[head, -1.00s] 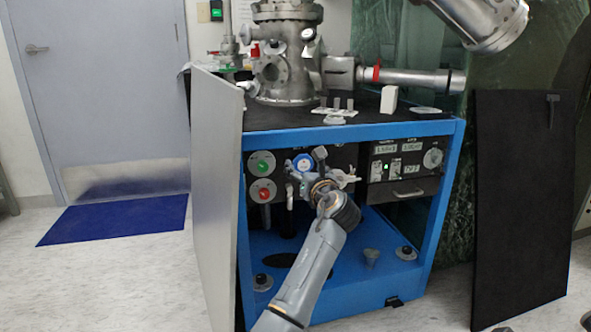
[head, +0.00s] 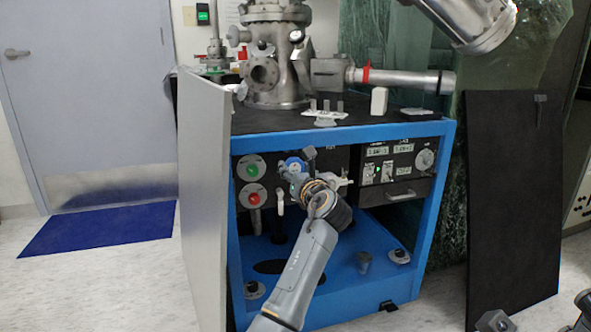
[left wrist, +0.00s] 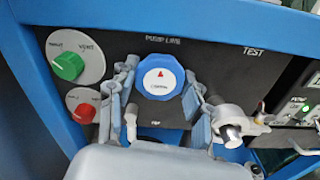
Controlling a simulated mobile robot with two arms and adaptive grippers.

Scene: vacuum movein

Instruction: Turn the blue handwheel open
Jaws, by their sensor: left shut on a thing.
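The blue handwheel (left wrist: 160,77) is on the dark panel under the "PUMP LINE" label in the left wrist view. A red triangle on its white centre points up. In the head view it (head: 291,166) shows partly behind my left gripper (head: 301,165). In the left wrist view the two fingers of my left gripper (left wrist: 160,95) stand on either side of the wheel and are shut on it. Exact finger contact is hard to see.
A green knob (left wrist: 68,66) and a red knob (left wrist: 85,112) sit left of the wheel. A metal valve fitting (left wrist: 230,130) is at its lower right. The blue cabinet frame (head: 440,215) surrounds the panel. A grey side panel (head: 203,200) and a black panel (head: 513,200) stand beside it.

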